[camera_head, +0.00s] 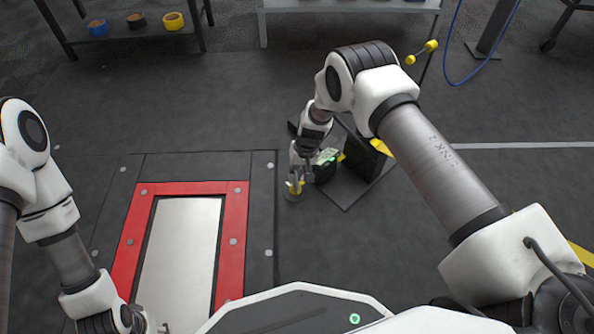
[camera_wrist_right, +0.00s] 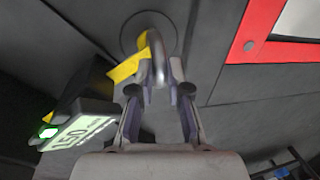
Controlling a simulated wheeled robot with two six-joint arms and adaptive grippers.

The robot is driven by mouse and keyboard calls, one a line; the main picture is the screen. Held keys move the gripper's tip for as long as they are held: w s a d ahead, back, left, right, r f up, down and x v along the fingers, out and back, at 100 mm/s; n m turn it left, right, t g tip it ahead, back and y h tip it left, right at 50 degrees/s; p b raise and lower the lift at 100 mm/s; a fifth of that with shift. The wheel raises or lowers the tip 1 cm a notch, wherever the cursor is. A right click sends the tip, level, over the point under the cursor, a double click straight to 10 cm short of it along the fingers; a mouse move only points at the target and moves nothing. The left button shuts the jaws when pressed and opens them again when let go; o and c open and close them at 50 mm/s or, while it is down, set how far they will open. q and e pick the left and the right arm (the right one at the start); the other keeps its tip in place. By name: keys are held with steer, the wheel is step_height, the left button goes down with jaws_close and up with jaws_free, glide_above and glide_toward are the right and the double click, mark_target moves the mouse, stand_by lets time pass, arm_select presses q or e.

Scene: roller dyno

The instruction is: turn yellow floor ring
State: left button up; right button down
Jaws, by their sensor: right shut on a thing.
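The floor ring (camera_wrist_right: 158,45) is a grey metal loop on a round floor plate (camera_wrist_right: 128,40), with a yellow strap (camera_wrist_right: 126,68) at it. In the head view my right gripper (camera_head: 297,178) partly hides the ring. My left gripper (camera_head: 150,325) is barely visible at the bottom edge.
A device with a lit display (camera_wrist_right: 80,132) stands close beside the right gripper, near a dark block (camera_head: 366,157) on a floor plate. A red frame (camera_head: 236,225) surrounds a metal plate (camera_head: 180,250). A shelf with tape rolls (camera_head: 173,21) stands at the back. Open floor lies behind the ring.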

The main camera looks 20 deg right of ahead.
steer(key=shift+s+a+r+m+p, duration=0.1)
steer(key=shift+r+m+p, duration=0.05)
steer(key=shift+m+p, duration=1.15)
steer(key=shift+m+t+p, duration=0.4)
steer(key=shift+m+p, duration=0.05)
steer(key=shift+m, duration=0.35)
steer(key=shift+a+m+h+p, duration=0.1)
steer(key=shift+m+h+p, duration=0.2)
steer(key=shift+m, duration=0.6)
steer(key=m, duration=0.2)
steer(key=shift+a+f+m+t, duration=0.1)
steer(key=shift+f+m+t, duration=0.15)
steer(key=shift+m+t, duration=0.05)
steer(key=shift+m+h+b, duration=0.3)
steer(key=shift+m+b, duration=0.25)
steer(key=shift+m, duration=0.55)
